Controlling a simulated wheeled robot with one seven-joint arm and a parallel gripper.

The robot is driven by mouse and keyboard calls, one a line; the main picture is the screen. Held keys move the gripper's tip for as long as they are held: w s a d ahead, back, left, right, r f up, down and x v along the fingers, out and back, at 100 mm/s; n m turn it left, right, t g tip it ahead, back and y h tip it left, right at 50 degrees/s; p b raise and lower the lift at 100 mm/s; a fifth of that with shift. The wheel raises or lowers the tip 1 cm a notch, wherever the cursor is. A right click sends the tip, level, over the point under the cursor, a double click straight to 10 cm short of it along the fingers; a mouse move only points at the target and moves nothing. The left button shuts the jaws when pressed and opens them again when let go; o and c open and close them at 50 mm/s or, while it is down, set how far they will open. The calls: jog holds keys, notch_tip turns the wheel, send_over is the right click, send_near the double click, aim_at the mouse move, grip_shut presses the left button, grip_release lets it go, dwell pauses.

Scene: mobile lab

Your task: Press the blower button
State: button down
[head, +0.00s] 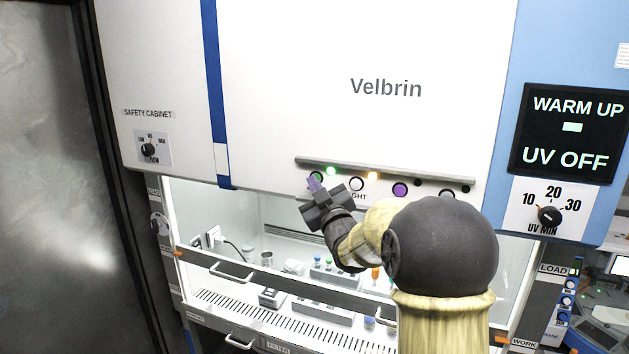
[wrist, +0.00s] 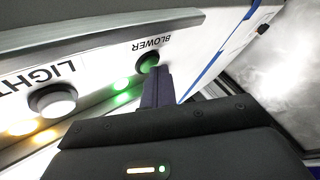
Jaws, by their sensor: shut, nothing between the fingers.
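The blower button (wrist: 147,61) is a round green button in a dark ring, under the label "BLOWER" in the wrist view. In the head view it shows as a small green-edged disc (head: 319,176), partly hidden behind my fingers. My gripper (wrist: 158,72) is shut and empty, with its purple fingers together. The fingertips are right at the button's edge in the wrist view; I cannot tell whether they touch it. In the head view my gripper (head: 314,183) is at the left end of the button row.
A white light button (head: 357,184) and a purple button (head: 400,190) sit to the right in the row. Green (head: 331,171) and orange (head: 372,175) lamps are lit. A grey ledge (head: 385,170) juts above the row. The cabinet's open work area lies below.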

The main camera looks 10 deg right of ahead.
jog(key=shift+s+f, duration=0.1)
jog(key=shift+s+a+b, duration=0.5)
jog(key=shift+s+b, duration=0.15)
jog(key=shift+b, duration=0.2)
jog(key=s+a+b, duration=0.1)
jog(key=s, duration=0.1)
jog(key=s+a+b, duration=0.2)
dwell(0.4)
dwell(0.4)
